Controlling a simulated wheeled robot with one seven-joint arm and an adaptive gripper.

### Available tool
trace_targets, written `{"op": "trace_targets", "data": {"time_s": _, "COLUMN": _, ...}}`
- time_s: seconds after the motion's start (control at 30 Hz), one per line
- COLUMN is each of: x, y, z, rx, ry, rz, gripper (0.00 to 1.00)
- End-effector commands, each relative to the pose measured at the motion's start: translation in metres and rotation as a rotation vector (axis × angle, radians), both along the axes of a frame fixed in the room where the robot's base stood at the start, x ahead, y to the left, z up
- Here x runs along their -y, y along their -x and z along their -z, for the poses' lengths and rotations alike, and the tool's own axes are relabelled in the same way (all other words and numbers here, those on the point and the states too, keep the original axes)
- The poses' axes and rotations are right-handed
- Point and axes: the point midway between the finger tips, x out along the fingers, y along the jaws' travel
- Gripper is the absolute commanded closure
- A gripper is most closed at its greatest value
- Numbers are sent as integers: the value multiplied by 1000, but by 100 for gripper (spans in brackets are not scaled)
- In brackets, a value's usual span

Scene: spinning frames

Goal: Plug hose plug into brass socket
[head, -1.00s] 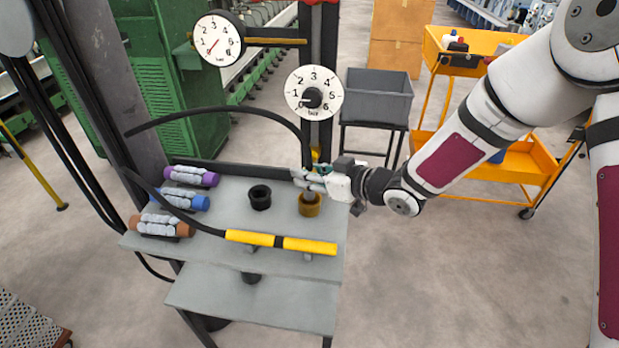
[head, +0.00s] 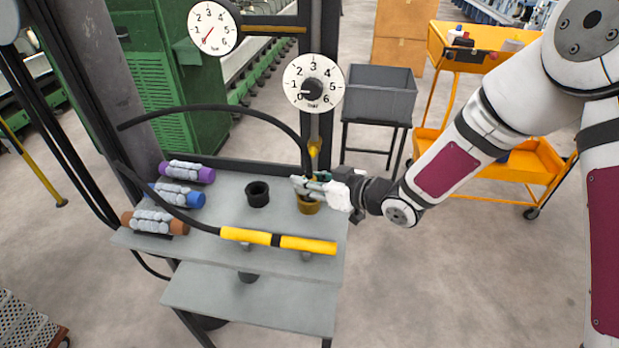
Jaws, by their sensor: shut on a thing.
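The brass socket (head: 308,207) is a short, gold-brown ring standing on the right part of the grey shelf. My gripper (head: 311,184) is directly above it, reaching in from the right, and is shut on the hose plug at the end of the black hose (head: 240,109). The hose arches over from the left and comes down into the jaws. The fingers hide most of the plug. Its lower end is at the socket's mouth, but I cannot tell how deep it sits.
A black socket (head: 258,194) stands left of the brass one. A yellow-sleeved hose (head: 278,241) lies along the front. Purple (head: 188,172), blue (head: 178,195) and orange (head: 153,221) rolls lie at left. A dial gauge (head: 314,82) hangs behind, near a yellow valve (head: 315,147).

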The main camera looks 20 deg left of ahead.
Motion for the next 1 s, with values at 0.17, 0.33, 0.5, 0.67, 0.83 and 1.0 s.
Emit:
{"op": "trace_targets", "data": {"time_s": 0.17, "x": 0, "y": 0, "z": 0, "rx": 0, "ry": -1, "rz": 0, "gripper": 100}}
{"op": "trace_targets", "data": {"time_s": 0.33, "x": 0, "y": 0, "z": 0, "rx": 0, "ry": -1, "rz": 0, "gripper": 100}}
{"op": "trace_targets", "data": {"time_s": 0.5, "x": 0, "y": 0, "z": 1, "rx": 0, "ry": -1, "rz": 0, "gripper": 100}}
{"op": "trace_targets", "data": {"time_s": 0.67, "x": 0, "y": 0, "z": 3, "rx": 1, "ry": -1, "rz": 0, "gripper": 100}}
{"op": "trace_targets", "data": {"time_s": 0.83, "x": 0, "y": 0, "z": 4, "rx": 1, "ry": -1, "rz": 0, "gripper": 100}}
{"op": "trace_targets", "data": {"time_s": 1.0, "x": 0, "y": 0, "z": 6, "rx": 1, "ry": -1, "rz": 0, "gripper": 68}}
